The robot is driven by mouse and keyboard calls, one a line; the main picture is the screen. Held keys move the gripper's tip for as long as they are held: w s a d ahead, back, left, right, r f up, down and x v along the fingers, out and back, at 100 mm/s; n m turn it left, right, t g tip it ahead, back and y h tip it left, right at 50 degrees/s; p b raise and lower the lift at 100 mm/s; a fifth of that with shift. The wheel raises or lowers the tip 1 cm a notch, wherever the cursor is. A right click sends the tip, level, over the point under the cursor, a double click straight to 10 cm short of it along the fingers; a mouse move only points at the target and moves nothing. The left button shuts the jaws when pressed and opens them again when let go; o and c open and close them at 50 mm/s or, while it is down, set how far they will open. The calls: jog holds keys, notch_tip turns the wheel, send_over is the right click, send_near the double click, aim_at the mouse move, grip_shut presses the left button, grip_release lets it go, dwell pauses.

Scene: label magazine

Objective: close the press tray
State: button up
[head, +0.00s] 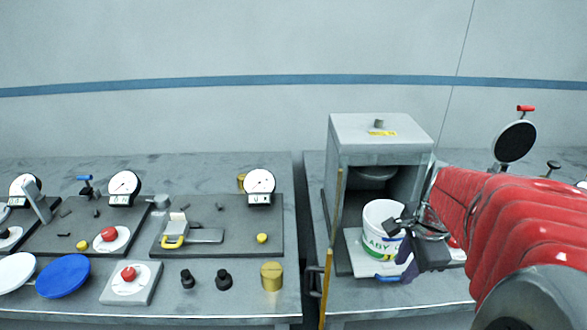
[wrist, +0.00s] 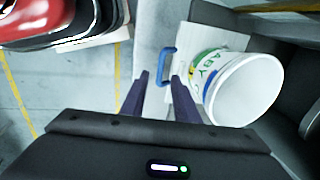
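The press (head: 380,128) is a grey box with an open front, right of centre in the head view. Its pale tray (head: 357,262) sticks out of the opening, with a blue handle (head: 386,278) on its front edge. A white lettered tub (head: 375,215) stands on the tray. The wrist view shows the tray (wrist: 226,40), the handle (wrist: 165,66) and the open-topped tub (wrist: 245,88). My gripper (wrist: 160,76) is open, its two dark purple fingers apart with the handle near and between their tips. I cannot tell whether they touch it. In the head view my gripper (head: 408,272) is right of the handle.
A yellow upright bar (head: 325,290) stands at the gap between the two benches. The left bench (head: 70,310) holds gauges (head: 124,187), a brass weight (head: 271,276), black knobs (head: 223,279) and a blue disc (head: 63,276). A round black disc on a stand (head: 514,142) is behind my arm.

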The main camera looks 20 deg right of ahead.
aim_at(398, 278)
jog(key=shift+w+d+f, duration=0.1)
jog(key=shift+w+f, duration=0.05)
jog(key=shift+f, duration=0.7)
jog(key=shift+w+f, duration=0.15)
jog(key=shift+f, duration=0.7)
jog(key=shift+c, duration=0.5)
grip_shut()
